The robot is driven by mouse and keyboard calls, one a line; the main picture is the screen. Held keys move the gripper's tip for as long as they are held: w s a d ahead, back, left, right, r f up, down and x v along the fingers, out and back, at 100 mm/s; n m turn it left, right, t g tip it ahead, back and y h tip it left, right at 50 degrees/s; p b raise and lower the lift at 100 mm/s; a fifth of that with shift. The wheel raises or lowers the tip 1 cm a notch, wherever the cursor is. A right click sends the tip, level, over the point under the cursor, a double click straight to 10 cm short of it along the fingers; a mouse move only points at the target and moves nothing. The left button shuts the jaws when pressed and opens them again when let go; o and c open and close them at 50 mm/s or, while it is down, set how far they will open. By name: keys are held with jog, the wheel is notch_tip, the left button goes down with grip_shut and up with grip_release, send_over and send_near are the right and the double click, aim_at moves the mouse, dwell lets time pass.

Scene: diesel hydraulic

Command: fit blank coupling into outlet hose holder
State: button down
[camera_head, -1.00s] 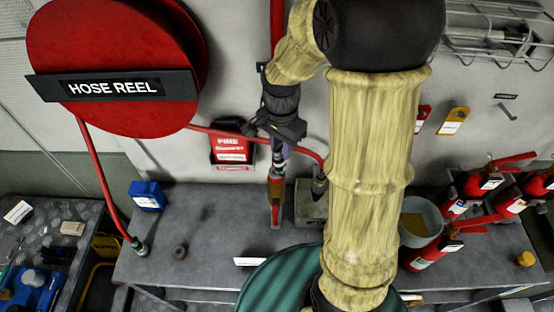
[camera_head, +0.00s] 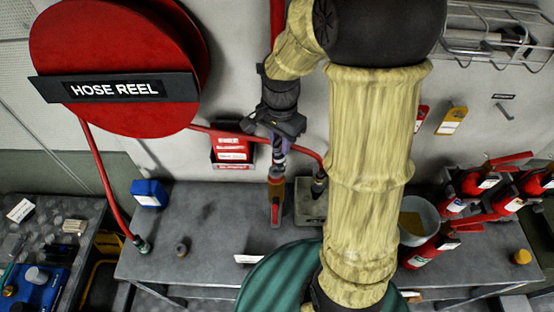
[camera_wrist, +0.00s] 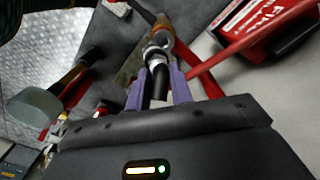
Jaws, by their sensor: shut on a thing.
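My gripper (camera_wrist: 158,88) points down over the bench and its purple fingers are closed around a metal coupling (camera_wrist: 160,52). This silver-ringed piece also shows below the gripper in the head view (camera_head: 278,160). An orange-brown piece with a red end (camera_head: 275,192) is directly below it; I cannot tell whether the two are joined. A grey block (camera_head: 308,212) on the bench, just right of it, has a dark hose end (camera_head: 319,186) at its top. I cannot tell for certain which part is the outlet hose holder.
The red hose reel (camera_head: 115,60) hangs at upper left, its red hose (camera_head: 105,180) reaching the bench. A blue box (camera_head: 149,193) and a red sign box (camera_head: 232,150) stand behind. Fire extinguishers (camera_head: 425,252) and a bucket (camera_head: 421,215) are at right. The bench's left-middle (camera_head: 215,215) is mostly clear.

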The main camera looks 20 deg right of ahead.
jog(key=shift+r+p, duration=1.3)
jog(key=shift+r, duration=0.5)
jog(key=shift+f, duration=0.15)
